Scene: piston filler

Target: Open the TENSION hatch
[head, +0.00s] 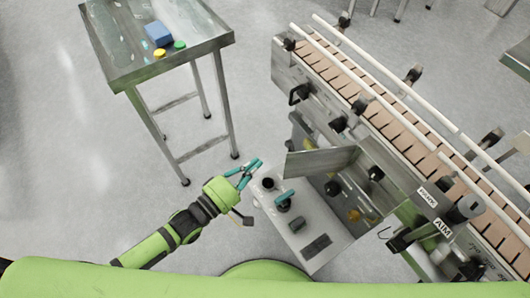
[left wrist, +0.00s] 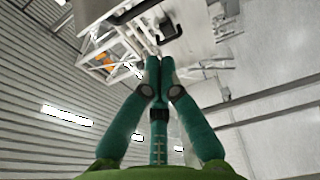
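My left gripper (head: 252,168) is off the near side of the conveyor machine, just left of a grey panel. In the left wrist view its teal fingers (left wrist: 159,62) come together at the tips, with nothing seen between them. I cannot read a TENSION label. A grey metal flap (head: 318,162) juts out from the machine's side, apart from the gripper, with dark knobs and an opening beside it. I cannot tell whether this flap is the TENSION hatch. My right gripper is not in view.
The grey panel (head: 318,222) carries a teal lever (head: 284,195), dark knobs and dark pads. The conveyor (head: 390,115) runs along the right with rails and brackets. A steel table (head: 118,62) with a blue block (head: 158,33) stands upper left. Floor between them is clear.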

